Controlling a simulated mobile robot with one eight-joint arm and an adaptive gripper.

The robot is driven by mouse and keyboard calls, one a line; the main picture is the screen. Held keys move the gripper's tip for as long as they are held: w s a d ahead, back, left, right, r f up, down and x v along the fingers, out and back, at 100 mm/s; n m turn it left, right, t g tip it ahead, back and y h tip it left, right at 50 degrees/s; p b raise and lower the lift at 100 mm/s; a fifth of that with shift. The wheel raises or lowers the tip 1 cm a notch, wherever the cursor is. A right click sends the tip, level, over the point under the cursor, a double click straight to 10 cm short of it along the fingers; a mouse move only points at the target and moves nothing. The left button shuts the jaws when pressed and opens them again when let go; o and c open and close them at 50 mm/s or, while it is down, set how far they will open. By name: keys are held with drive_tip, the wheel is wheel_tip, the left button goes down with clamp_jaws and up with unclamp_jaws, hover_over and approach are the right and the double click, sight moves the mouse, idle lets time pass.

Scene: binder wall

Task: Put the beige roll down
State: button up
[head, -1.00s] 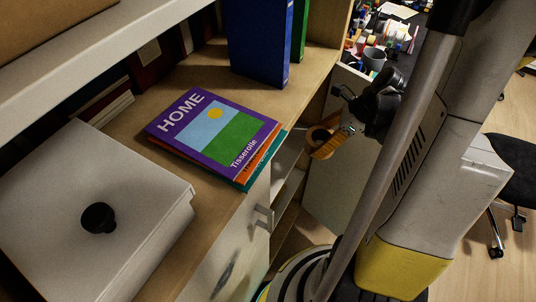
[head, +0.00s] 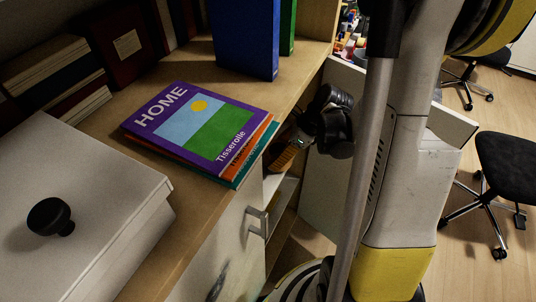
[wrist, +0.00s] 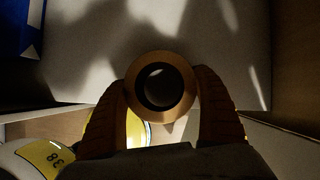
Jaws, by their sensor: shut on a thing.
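The beige roll, a ring with a dark inner core, shows end-on in the wrist view (wrist: 161,57). My gripper (wrist: 162,92) is shut on it, with one finger on each side. In the head view my gripper (head: 284,154) is just right of the stack of books, by the cabinet's open side. The roll cannot be made out clearly there; the books and my fingers hide most or all of it. A pale surface with shadows lies behind the roll in the wrist view; I cannot tell whether they touch.
A purple HOME book (head: 205,124) tops a stack on the wooden counter (head: 180,225). A white box with a black knob (head: 50,217) is at the left. A blue binder (head: 245,38) stands behind. Pale shelves and a handle (head: 259,222) are below. An office chair (head: 505,165) is right.

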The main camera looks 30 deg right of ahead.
sight(269, 151)
drive_tip(key=shift+w+a+f+b, duration=0.2)
drive_tip(key=shift+w+a+b, duration=0.2)
drive_tip(key=shift+w+a, duration=0.25)
drive_tip(key=shift+w+a+f+b, duration=0.2)
drive_tip(key=shift+w+a+b, duration=0.15)
drive_tip(key=shift+w+a, duration=0.25)
drive_tip(key=shift+f, duration=0.3)
drive_tip(key=shift+s+d+r, duration=0.1)
drive_tip(key=shift+b, duration=0.3)
drive_tip(key=o, duration=1.4)
drive_tip(key=shift+c, duration=0.2)
drive_tip(key=shift+p+v, duration=2)
drive_tip(key=shift+v, duration=1.8)
